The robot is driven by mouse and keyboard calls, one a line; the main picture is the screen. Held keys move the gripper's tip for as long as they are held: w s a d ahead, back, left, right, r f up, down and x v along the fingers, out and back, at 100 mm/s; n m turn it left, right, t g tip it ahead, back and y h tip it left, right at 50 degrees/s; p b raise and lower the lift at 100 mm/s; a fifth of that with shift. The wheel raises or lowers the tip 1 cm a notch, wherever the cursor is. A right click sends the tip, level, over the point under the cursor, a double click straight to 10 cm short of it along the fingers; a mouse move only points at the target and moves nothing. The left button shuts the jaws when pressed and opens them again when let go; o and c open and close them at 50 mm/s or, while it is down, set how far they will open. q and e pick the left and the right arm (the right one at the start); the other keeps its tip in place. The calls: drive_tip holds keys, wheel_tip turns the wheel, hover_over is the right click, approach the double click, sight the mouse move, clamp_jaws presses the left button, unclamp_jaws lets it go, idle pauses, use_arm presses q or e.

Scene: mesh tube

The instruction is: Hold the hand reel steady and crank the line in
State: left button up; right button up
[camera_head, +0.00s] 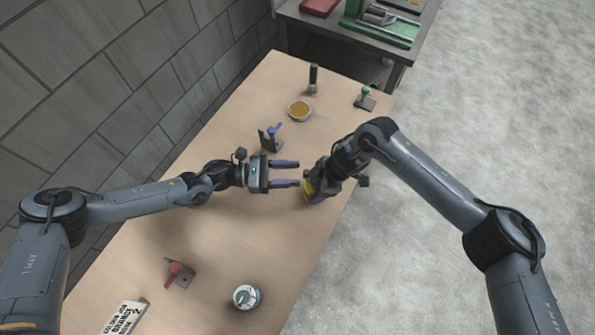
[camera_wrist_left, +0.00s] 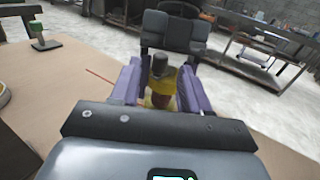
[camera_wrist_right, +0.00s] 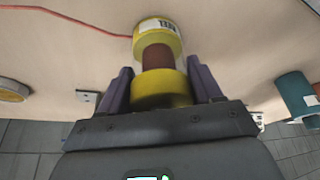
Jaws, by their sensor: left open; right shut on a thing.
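The yellow hand reel (camera_head: 310,190) is at my right gripper (camera_head: 309,184), near the table's right edge. In the right wrist view the reel (camera_wrist_right: 165,90) has yellow flanges and a reddish-brown middle, and my right gripper (camera_wrist_right: 158,90) is shut on it. A thin red line (camera_wrist_right: 75,24) runs off to the left there. My left gripper (camera_head: 286,173) is open and empty, its two fingers facing the reel just to its left. In the left wrist view a dark knob (camera_wrist_left: 161,66) on the reel shows between the left fingers (camera_wrist_left: 160,85); I cannot tell whether they touch it.
A bowl (camera_head: 299,110), a dark upright cylinder (camera_head: 313,78) and a green-knobbed bracket (camera_head: 366,98) stand at the far end. A blue-levered bracket (camera_head: 269,138) stands behind the left gripper. A red-levered bracket (camera_head: 179,273), a round tin (camera_head: 246,296) and a printed sign (camera_head: 125,317) are nearer. A block wall borders the left.

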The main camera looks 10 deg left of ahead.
use_arm(q)
drive_tip(key=shift+w+d, duration=0.2)
drive_tip(key=shift+d, duration=0.95)
clamp_jaws()
